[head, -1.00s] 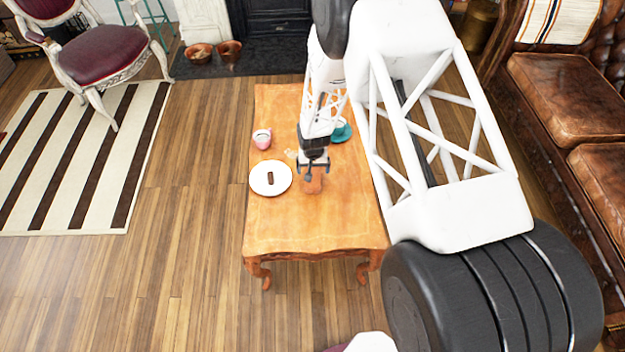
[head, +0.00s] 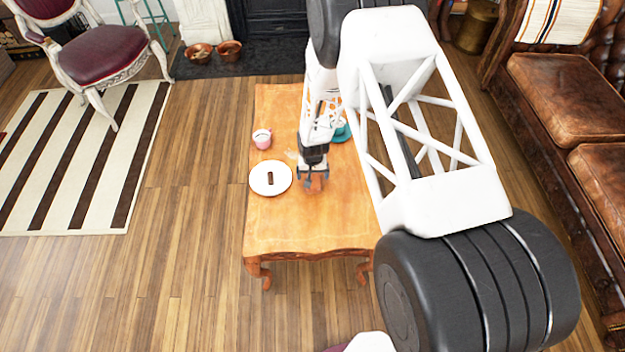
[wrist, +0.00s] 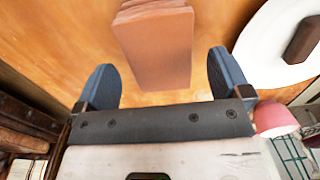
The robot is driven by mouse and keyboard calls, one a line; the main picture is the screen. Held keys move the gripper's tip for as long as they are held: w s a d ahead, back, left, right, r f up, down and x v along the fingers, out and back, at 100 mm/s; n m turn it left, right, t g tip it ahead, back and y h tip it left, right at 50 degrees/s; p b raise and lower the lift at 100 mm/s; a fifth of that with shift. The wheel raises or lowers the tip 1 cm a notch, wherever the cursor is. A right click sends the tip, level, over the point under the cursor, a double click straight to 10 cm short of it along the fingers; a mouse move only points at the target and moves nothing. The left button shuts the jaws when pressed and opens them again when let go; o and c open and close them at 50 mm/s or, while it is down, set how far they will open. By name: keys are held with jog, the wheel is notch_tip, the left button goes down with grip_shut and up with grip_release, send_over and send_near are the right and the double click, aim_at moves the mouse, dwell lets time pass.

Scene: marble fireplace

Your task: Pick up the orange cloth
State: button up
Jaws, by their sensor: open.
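The orange cloth (wrist: 155,45) is a folded, flat-looking orange-brown block on the wooden table. In the wrist view it lies between and ahead of my gripper's two spread fingers, with a gap on each side. In the head view the cloth (head: 315,186) shows only in part, beneath my gripper (head: 313,178), which hides the rest. My gripper (wrist: 162,80) is open and empty, pointing down over the cloth. I cannot tell how high the fingertips are above the table.
A white plate (head: 258,184) with a brown bar (head: 270,178) is left of the cloth. A pink cup (head: 262,140) stands behind the plate. A teal saucer (head: 343,134) is partly hidden behind my arm. The table's front part (head: 300,230) is clear.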

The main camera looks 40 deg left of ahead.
aim_at(312, 176)
jog(key=shift+f, duration=1.5)
jog(key=c, duration=1)
jog(key=shift+r, duration=0.1)
jog(key=shift+r, duration=0.55)
notch_tip(312, 176, up, 2)
jog(key=shift+s+d+r, duration=0.1)
jog(key=shift+r, duration=0.15)
jog(key=s+d, duration=0.3)
jog(key=d, duration=0.1)
jog(key=s+d, duration=0.3)
jog(key=d, duration=0.1)
jog(key=s+d+r, duration=0.1)
jog(key=s+d, duration=0.2)
jog(key=d, duration=0.1)
jog(key=shift+s+d+r, duration=0.1)
jog(key=shift+d, duration=0.25)
